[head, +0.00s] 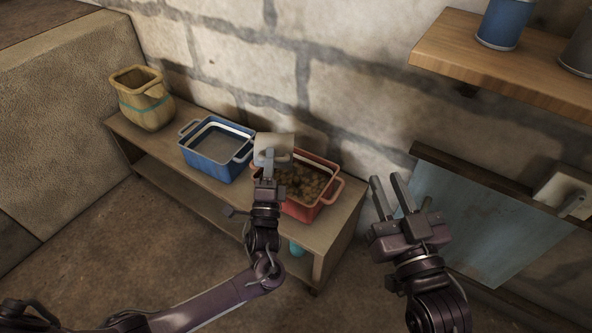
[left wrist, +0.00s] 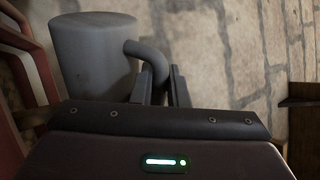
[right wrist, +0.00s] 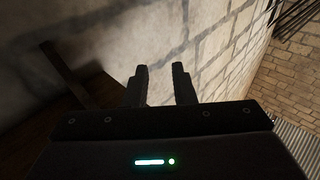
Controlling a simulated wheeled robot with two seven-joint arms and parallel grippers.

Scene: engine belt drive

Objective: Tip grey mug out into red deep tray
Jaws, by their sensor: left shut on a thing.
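The grey mug (head: 266,143) is held over the left end of the red deep tray (head: 329,200), above its rim. My left gripper (head: 269,168) is shut on the mug's handle. In the left wrist view the mug (left wrist: 92,50) stands left of the fingers and its curved handle (left wrist: 148,52) runs between them. The mug's opening is not visible, so its contents and exact tilt cannot be told. Brown lumps (head: 300,182) lie in the red tray. My right gripper (head: 391,188) is open and empty, right of the tray.
The red tray stands on a low wooden bench (head: 165,159) against a stone wall. A blue tray (head: 214,166) and a tan pot (head: 143,104) stand to its left. A wooden shelf (head: 500,75) with a blue can (head: 505,22) juts out at upper right. A pale blue panel (head: 480,225) is below.

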